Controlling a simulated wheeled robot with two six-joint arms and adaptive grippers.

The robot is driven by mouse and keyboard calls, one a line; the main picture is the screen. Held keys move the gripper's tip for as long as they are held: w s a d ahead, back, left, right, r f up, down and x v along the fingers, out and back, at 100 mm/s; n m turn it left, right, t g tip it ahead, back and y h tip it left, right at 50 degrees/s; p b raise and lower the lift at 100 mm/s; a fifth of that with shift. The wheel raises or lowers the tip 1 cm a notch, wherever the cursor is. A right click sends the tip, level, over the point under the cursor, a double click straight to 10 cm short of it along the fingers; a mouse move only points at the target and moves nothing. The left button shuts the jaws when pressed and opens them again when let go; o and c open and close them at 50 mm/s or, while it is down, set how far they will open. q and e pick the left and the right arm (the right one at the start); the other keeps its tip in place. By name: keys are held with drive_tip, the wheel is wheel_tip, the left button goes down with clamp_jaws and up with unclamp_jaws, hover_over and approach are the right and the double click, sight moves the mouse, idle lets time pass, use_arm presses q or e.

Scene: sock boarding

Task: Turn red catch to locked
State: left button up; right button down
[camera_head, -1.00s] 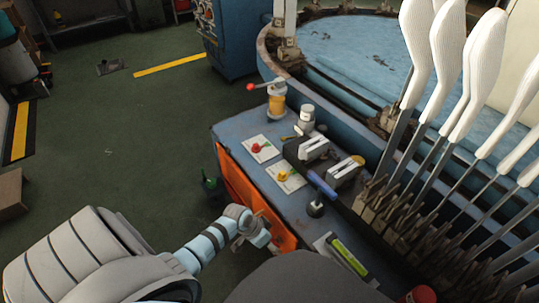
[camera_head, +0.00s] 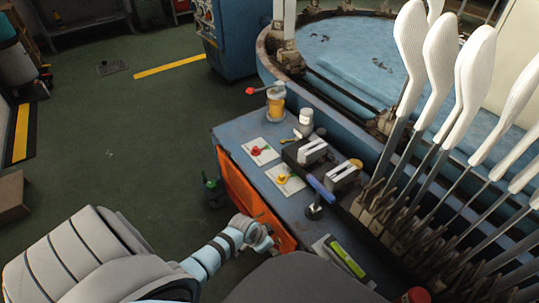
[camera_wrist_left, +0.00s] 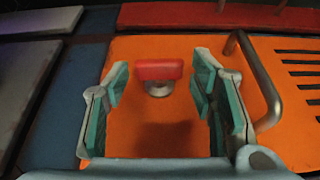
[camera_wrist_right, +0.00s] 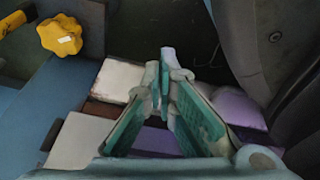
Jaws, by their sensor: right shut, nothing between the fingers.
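The red catch (camera_wrist_left: 158,69) is a red bar on a round metal stem on an orange panel (camera_wrist_left: 150,140). In the left wrist view the bar lies level across the picture. My left gripper (camera_wrist_left: 160,85) is open, with one finger on each side of the catch and no clear contact. In the head view my left gripper (camera_head: 262,234) is at the orange panel (camera_head: 240,188), and I cannot make out the catch there. My right gripper (camera_wrist_right: 165,60) is shut and empty in the right wrist view. It does not show in the head view.
A metal handle (camera_wrist_left: 258,75) stands out from the panel right of my left gripper. The blue bench top (camera_head: 235,135) carries a red knob (camera_head: 257,150), a yellow-based knob (camera_head: 283,179) and a blue-handled lever (camera_head: 320,188). White sock forms (camera_head: 440,60) stand at right.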

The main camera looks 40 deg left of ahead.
idle(0.3)
use_arm(q)
drive_tip(key=v, duration=1.2)
drive_tip(key=shift+w, duration=0.1)
